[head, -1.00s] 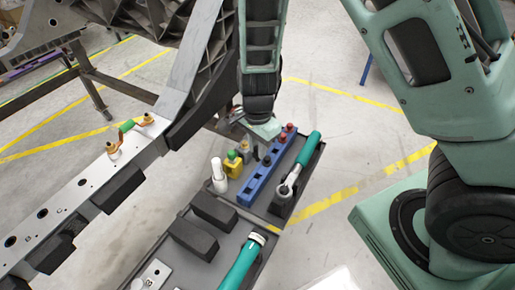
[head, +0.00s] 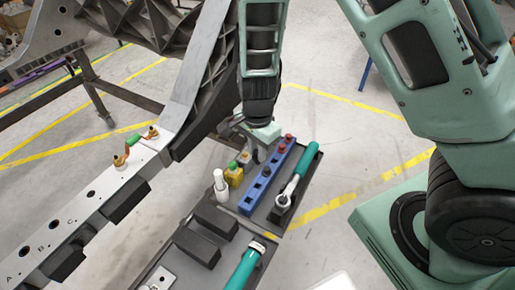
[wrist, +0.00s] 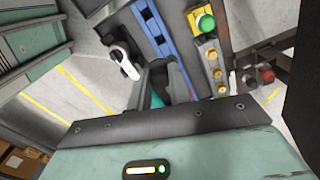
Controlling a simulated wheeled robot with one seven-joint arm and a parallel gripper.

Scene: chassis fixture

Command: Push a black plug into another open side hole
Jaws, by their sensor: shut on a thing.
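My gripper (head: 258,140) is over the tool tray, just above the blue rack (head: 252,197). It is shut on a dark piece, which looks like the black plug (head: 260,155); the fingers and the arm hide most of it. In the wrist view, the dark fingers (wrist: 170,85) are close together beside the blue rack (wrist: 160,35), and the plug cannot be made out clearly. Two red plugs (head: 286,141) stand at the far end of the rack. The pale chassis rail (head: 75,212) runs along the left, with several dark open holes (head: 91,194) in its face.
The tray holds a green-handled ratchet (head: 299,165), a white bottle (head: 220,183), a yellow block with a green top (head: 233,174), black blocks (head: 215,220) and a green tool (head: 245,266). Brass fittings (head: 121,158) stick up from the rail. Open floor lies right of the tray.

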